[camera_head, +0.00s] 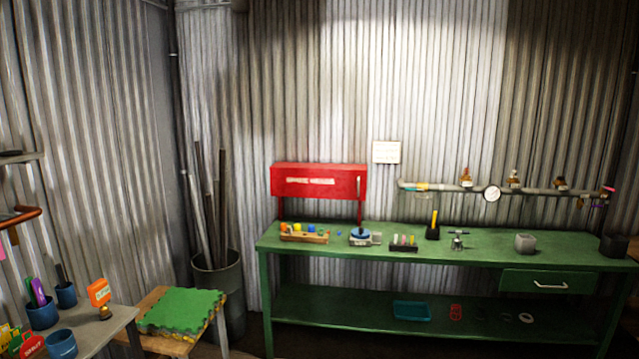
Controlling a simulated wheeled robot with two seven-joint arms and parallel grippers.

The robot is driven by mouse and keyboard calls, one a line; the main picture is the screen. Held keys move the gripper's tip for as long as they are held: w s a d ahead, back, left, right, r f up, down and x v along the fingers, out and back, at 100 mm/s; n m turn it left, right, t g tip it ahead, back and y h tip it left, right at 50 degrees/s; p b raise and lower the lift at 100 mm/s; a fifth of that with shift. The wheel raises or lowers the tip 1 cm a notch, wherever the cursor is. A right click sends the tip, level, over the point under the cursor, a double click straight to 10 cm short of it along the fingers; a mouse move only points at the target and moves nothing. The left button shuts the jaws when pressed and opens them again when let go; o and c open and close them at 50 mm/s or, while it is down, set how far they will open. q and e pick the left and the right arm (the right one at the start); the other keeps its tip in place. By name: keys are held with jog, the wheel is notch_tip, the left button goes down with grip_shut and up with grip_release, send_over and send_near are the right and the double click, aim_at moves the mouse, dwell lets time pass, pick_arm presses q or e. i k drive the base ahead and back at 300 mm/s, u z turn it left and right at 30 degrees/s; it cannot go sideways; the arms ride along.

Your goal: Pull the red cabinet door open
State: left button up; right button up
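The red cabinet (290,180) is a wide box raised on red legs at the back left of the green workbench, against the corrugated wall. Its front carries a pale horizontal strip (311,181), which may be a label or a handle; I cannot tell which. A thin upright bar (359,187) shows near its right front edge. The front looks shut. Neither of my grippers is in view.
The green workbench (470,250) holds a wooden block with coloured pieces (304,233), a blue round item (360,236) and other small tools. A pipe with a gauge (491,194) runs along the wall. A low table with a green mat (182,311) stands left.

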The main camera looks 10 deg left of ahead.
aim_at(325, 181)
jog(key=i, duration=1.6)
